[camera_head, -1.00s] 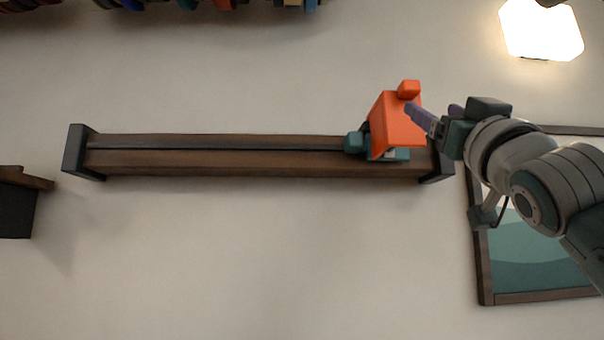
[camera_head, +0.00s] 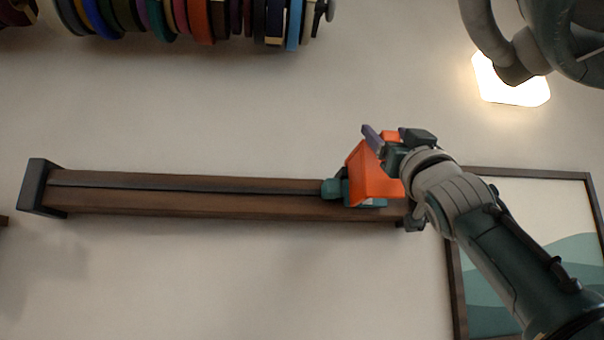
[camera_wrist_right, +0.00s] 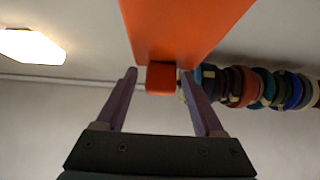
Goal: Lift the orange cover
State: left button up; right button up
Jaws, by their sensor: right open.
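The orange cover (camera_head: 368,176) is a box-like hood over the carriage (camera_head: 333,188) near the right end of a long brown rail (camera_head: 200,200). My right gripper (camera_head: 375,135) is at the cover's upper edge in the head view and partly hides it. In the right wrist view, the orange cover (camera_wrist_right: 183,28) fills the top, and its small block-shaped knob (camera_wrist_right: 161,78) sits between the two purple fingers of my right gripper (camera_wrist_right: 160,85). The fingers are open, with gaps on both sides of the knob. My left gripper is not in view.
Several coloured spools (camera_head: 190,15) hang in a row at the upper left. A lit lamp (camera_head: 512,82) is at the upper right. A framed picture (camera_head: 545,220) is on the wall at right. The wall below the rail is clear.

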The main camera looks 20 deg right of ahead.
grip_shut()
dwell(0.5)
dwell(0.9)
